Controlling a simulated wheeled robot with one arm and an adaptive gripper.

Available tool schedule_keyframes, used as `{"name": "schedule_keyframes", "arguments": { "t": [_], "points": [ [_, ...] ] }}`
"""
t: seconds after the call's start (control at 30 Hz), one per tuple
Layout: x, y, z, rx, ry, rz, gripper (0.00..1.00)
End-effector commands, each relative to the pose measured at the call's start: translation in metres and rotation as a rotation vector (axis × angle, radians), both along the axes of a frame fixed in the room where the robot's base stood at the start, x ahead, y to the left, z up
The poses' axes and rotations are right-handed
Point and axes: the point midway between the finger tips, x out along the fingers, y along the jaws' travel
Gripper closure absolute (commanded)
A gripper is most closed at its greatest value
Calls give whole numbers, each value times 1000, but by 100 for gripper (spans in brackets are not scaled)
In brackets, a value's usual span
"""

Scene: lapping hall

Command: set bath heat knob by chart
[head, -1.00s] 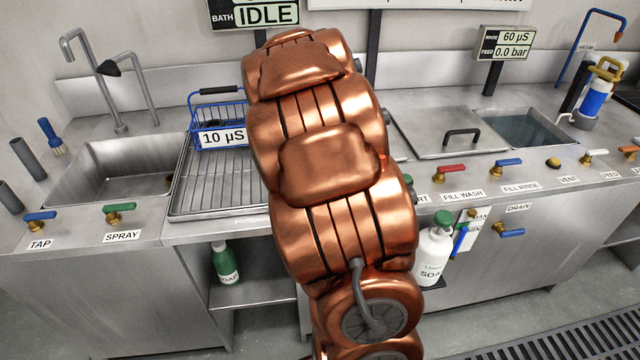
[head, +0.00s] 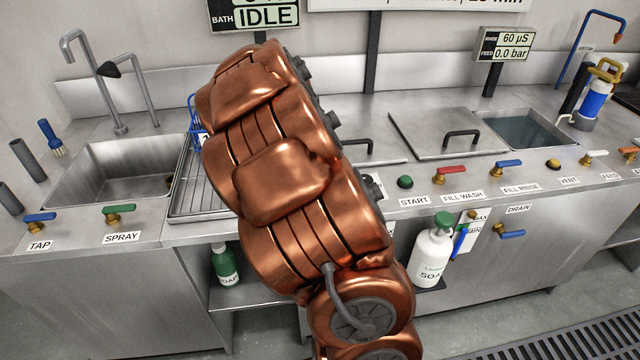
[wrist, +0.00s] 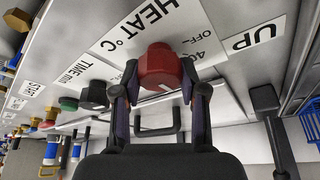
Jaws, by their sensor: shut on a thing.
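The red heat knob (wrist: 159,66) is in the wrist view, in front of a plate (wrist: 120,42) marked HEAT °C, with OFF and 40 printed by it. My gripper (wrist: 160,82) is shut on the knob, one finger on each side. A pale mark shows on the knob's lower edge, but I cannot read its setting. In the head view my arm hides knob and gripper. A white board (head: 430,4) at the top edge is mostly cut off, with "20 min" partly showing. The bath display (head: 266,14) reads IDLE.
A black knob (wrist: 93,95) by the TIME min label sits beside the heat knob. A black lever (wrist: 266,100) stands near the UP label. In the head view are the green START button (head: 405,182), a lidded tank (head: 430,140) and a sink (head: 125,168).

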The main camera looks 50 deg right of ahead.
Motion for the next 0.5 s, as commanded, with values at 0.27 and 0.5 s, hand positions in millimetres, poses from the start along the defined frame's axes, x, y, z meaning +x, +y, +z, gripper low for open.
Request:
{"name": "schedule_keyframes", "arguments": {
  "t": [0.27,0.5],
  "points": [
    [1,0,1,-2,-4,2,39],
    [0,-1,1,0,-2,0,33]
  ]
}}
